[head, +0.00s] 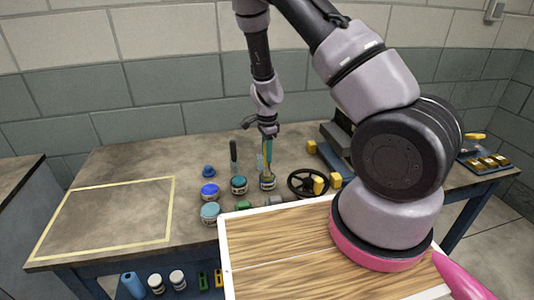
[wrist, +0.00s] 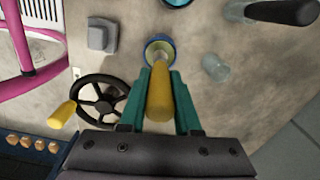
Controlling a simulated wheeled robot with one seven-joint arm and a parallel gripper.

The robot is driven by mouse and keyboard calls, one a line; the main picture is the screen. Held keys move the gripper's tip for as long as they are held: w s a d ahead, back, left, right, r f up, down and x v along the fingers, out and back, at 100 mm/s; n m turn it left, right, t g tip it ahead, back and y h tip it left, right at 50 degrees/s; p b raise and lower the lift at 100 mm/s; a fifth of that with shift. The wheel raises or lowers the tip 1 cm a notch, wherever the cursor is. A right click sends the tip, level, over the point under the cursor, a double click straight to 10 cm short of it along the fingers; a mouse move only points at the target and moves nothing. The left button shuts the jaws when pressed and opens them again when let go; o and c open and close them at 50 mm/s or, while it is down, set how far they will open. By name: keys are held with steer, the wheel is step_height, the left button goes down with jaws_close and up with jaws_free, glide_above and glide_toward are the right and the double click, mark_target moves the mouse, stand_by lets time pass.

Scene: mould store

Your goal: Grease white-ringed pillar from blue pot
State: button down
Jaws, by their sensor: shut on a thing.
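My gripper (head: 267,148) is shut on a yellow-handled brush (wrist: 159,95), pointing down. An open pot with a blue rim (wrist: 150,45) is below it; the brush's lower end is over or in the pot's mouth, and its bristles cannot be made out. In the head view the pot (head: 267,184) stands on the bench under my gripper. A blue-topped pot (head: 209,190) stands further left. No white-ringed pillar can be made out in either view; my arm covers part of the bench's right side.
A black handwheel (head: 306,183) with a yellow handle stands right of the pot. Teal-topped pots (head: 239,184) (head: 210,212) and a dark-handled tool (head: 233,152) stand left. A grey block (wrist: 103,35) is close by. A yellow-taped area (head: 110,215) at far left is clear.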

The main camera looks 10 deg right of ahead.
steer(key=shift+f, duration=0.4)
stand_by(1.1)
steer(key=shift+r, duration=3.55)
steer(key=shift+w+d+r+n, duration=0.15)
steer(key=shift+d+n, duration=0.35)
steer(key=shift+n, duration=0.3)
steer(key=w+d+r+n, duration=0.1)
steer(key=d+r+n, duration=0.1)
steer(key=d+n, duration=0.6)
steer(key=n, duration=0.6)
steer(key=shift+d+r+n, duration=0.2)
steer(key=shift+r+n, duration=0.1)
steer(key=shift+r, duration=0.05)
